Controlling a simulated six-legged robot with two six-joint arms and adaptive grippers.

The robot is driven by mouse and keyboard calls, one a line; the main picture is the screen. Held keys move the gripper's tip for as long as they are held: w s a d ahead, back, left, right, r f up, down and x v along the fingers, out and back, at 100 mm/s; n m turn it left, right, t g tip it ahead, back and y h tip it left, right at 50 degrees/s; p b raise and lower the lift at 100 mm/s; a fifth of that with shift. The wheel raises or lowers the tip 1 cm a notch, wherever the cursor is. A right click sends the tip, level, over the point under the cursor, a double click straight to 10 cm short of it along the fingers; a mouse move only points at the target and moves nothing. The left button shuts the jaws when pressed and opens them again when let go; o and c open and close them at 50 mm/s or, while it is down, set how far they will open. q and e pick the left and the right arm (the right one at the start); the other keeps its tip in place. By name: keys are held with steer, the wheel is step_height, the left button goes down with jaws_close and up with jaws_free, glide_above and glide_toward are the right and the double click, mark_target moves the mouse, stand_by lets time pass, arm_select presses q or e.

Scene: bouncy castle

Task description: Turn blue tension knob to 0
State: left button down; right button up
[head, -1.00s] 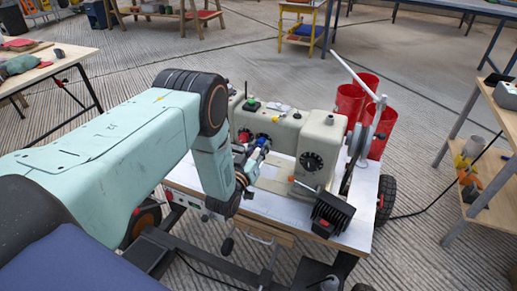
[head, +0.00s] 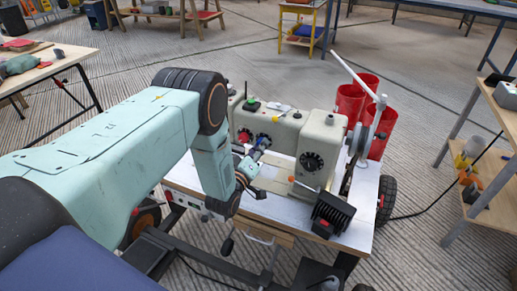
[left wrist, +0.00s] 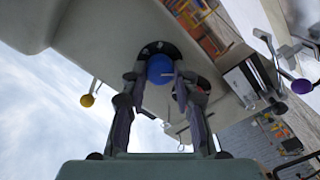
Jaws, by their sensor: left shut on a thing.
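The blue tension knob (left wrist: 160,68) sits on a dark round dial on the beige machine, between my left gripper's fingertips in the left wrist view. My left gripper (left wrist: 158,82) is shut on it, with one finger on each side. In the head view my left gripper (head: 254,154) reaches the front of the beige sewing machine (head: 318,148), and its fingers largely cover the blue knob (head: 263,139). A red knob (head: 245,135) on its own dial is just left of it. The dial numbers are too small to read. My right gripper is not in view.
The machine stands on a white-topped wheeled cart (head: 345,222). A black dial (head: 312,162) is on its right column. Red cylinders (head: 383,130) stand behind at the right. A yellow-tipped lever (left wrist: 87,100) sticks out near the gripper. A wooden shelf (head: 490,150) is at far right.

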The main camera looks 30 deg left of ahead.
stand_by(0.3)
arm_select(q)
steer(key=c, duration=1)
jaws_free()
steer(key=s, duration=1.2)
steer(key=shift+d, duration=0.35)
